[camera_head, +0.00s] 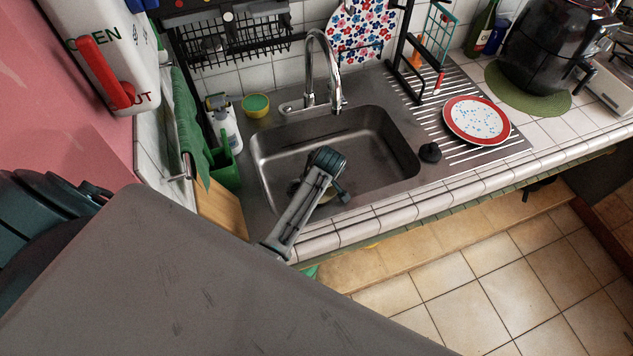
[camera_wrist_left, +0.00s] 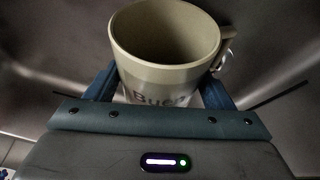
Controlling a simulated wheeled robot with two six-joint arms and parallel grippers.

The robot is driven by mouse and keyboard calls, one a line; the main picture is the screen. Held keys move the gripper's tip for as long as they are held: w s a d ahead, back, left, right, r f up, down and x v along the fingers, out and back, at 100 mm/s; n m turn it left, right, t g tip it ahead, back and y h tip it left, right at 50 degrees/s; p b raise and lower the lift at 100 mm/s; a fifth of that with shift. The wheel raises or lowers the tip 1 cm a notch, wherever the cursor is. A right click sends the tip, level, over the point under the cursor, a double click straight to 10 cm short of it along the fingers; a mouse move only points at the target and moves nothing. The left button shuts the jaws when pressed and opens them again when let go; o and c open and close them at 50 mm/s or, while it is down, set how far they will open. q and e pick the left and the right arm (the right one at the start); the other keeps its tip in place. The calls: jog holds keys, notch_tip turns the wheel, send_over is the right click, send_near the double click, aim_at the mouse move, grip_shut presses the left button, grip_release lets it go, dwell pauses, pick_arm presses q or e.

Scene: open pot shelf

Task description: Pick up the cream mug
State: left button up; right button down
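The cream mug (camera_wrist_left: 165,74) fills the top of the left wrist view, upright, with dark lettering on its front and its handle on the right. My left gripper (camera_wrist_left: 163,88) has one blue finger on each side of the mug. I cannot tell whether both fingers press on it. In the head view my left gripper (camera_head: 335,190) reaches down into the steel sink (camera_head: 375,150). There the wrist and fingers hide most of the mug. My right gripper is not in view.
The faucet (camera_head: 318,70) arches over the sink's back edge. A black plug (camera_head: 430,152) and a red-rimmed plate (camera_head: 477,121) are on the drainboard at right. The sink's right half is free.

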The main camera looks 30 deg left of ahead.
pick_arm(q)
jog(key=shift+c, duration=1)
jog(key=shift+w+r, duration=0.1)
jog(key=shift+r, duration=0.2)
notch_tip(320, 180, up, 8)
jog(key=b, duration=0.3)
jog(key=shift+r, duration=0.75)
jog(key=shift+f, duration=0.1)
